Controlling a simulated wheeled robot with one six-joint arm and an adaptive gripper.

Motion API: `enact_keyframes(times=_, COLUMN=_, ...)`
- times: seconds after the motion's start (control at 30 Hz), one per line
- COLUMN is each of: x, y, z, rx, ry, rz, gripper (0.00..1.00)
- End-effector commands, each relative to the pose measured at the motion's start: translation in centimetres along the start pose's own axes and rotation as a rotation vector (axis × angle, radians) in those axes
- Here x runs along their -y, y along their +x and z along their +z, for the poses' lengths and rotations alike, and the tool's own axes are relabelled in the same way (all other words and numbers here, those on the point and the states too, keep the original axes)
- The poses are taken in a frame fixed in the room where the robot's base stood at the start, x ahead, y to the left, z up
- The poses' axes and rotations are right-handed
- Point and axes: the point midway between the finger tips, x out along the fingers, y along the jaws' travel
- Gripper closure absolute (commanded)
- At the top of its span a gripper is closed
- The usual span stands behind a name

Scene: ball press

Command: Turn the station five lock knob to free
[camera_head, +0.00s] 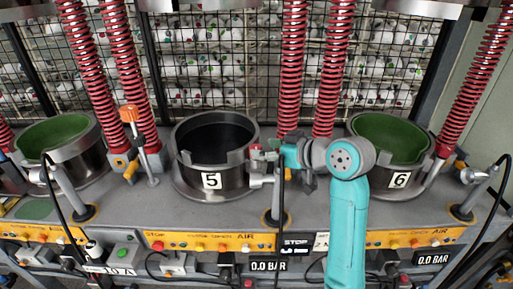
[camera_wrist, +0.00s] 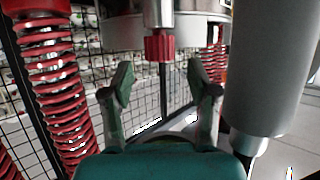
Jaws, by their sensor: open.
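The station five pot (camera_head: 184,177) is a dark metal cylinder with a white "5" label (camera_head: 212,181) and an open, black inside. My gripper (camera_head: 268,153) is at its right side, reaching in from the right. In the wrist view, a ribbed red knob (camera_wrist: 158,48) hangs under a metal stem. My gripper (camera_wrist: 160,76) is open there, with one green finger on each side of the knob's line. The knob lies a little beyond the fingertips and shows a gap to both. The knob's lock marking cannot be read. In the head view my gripper largely hides the knob area.
Red coil springs (camera_head: 290,70) stand behind the pot. An orange-topped lever (camera_head: 130,114) is to its left. The station six pot (camera_head: 397,182) is to the right. A black hose (camera_head: 281,190) and a yellow button panel (camera_head: 210,241) are in front. A grey cylinder (camera_wrist: 268,70) is close on the wrist view's right.

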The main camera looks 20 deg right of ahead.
Motion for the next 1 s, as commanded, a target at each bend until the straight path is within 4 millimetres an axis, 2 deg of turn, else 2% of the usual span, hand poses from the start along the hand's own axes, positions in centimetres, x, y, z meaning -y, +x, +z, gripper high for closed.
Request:
enact_keyframes(times=0.1, x=0.1, y=1.9, z=0.0, rx=0.001, ry=0.0, rz=-0.001, gripper=0.4)
enact_keyframes(times=0.3, x=0.0, y=3.9, z=0.0, rx=0.001, ry=0.0, rz=0.0, gripper=0.4)
enact_keyframes(times=0.67, x=0.0, y=4.3, z=0.0, rx=0.0, ry=-0.001, rz=0.001, gripper=0.4)
enact_keyframes(times=0.77, x=0.0, y=4.3, z=0.0, rx=0.0, ry=0.0, rz=0.001, gripper=0.6)
enact_keyframes(times=0.9, x=0.0, y=4.3, z=0.0, rx=0.0, ry=0.0, rz=0.001, gripper=0.95)
enact_keyframes(times=0.93, x=0.0, y=4.3, z=0.0, rx=0.0, ry=0.0, rz=0.001, gripper=1.0)
enact_keyframes(times=1.0, x=0.0, y=4.3, z=0.0, rx=0.0, ry=0.0, rz=0.0, gripper=1.0)
